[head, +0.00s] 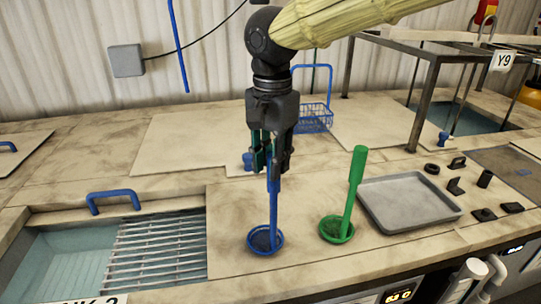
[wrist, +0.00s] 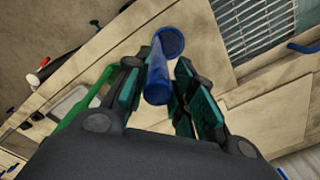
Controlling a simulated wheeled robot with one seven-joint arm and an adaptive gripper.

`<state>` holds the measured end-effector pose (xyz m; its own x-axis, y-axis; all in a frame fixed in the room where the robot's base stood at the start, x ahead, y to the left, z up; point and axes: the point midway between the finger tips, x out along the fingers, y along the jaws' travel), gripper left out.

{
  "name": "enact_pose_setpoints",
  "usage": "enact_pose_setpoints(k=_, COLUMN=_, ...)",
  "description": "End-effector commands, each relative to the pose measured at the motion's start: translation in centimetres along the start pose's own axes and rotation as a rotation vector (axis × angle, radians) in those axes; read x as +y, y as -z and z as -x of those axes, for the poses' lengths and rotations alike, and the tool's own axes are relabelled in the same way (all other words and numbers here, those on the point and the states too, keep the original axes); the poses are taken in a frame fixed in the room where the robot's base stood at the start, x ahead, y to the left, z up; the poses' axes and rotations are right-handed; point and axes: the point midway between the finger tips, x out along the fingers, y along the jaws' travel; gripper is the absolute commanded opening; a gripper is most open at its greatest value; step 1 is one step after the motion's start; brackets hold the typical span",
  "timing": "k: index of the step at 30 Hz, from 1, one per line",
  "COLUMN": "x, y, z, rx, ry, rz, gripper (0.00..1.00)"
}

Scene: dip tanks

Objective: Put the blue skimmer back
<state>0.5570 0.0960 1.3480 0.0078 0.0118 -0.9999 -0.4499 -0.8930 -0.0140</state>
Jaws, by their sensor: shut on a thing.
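My gripper (head: 273,170) is shut on the upper end of the blue skimmer's handle and points down. The blue skimmer (head: 265,240) hangs upright below it, its round mesh bowl at or just over the beige bench top; I cannot tell if it touches. In the wrist view the blue skimmer (wrist: 157,85) runs between the teal finger pads, its bowl at the far end. A green skimmer (head: 350,205) stands to the right, its handle tilted up. It also shows at the left in the wrist view (wrist: 85,108).
A tank with a metal grate (head: 160,248) and a blue handle (head: 113,197) lies left. A grey tray (head: 408,200) and several small dark parts (head: 484,180) lie right. A blue wire basket (head: 313,118) stands behind. A framed tank (head: 470,115) is at back right.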

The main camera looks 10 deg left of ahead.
Motion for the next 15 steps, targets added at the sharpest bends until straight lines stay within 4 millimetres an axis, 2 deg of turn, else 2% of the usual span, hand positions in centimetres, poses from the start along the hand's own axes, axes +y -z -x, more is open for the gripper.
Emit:
enact_pose_setpoints(k=14, x=0.0, y=0.03, z=-0.47, rx=-0.001, ry=0.002, rz=-0.001, gripper=0.0)
enact_pose_setpoints(k=15, x=0.01, y=0.03, z=-0.55, rx=0.0, ry=0.001, rz=-0.001, gripper=0.3)
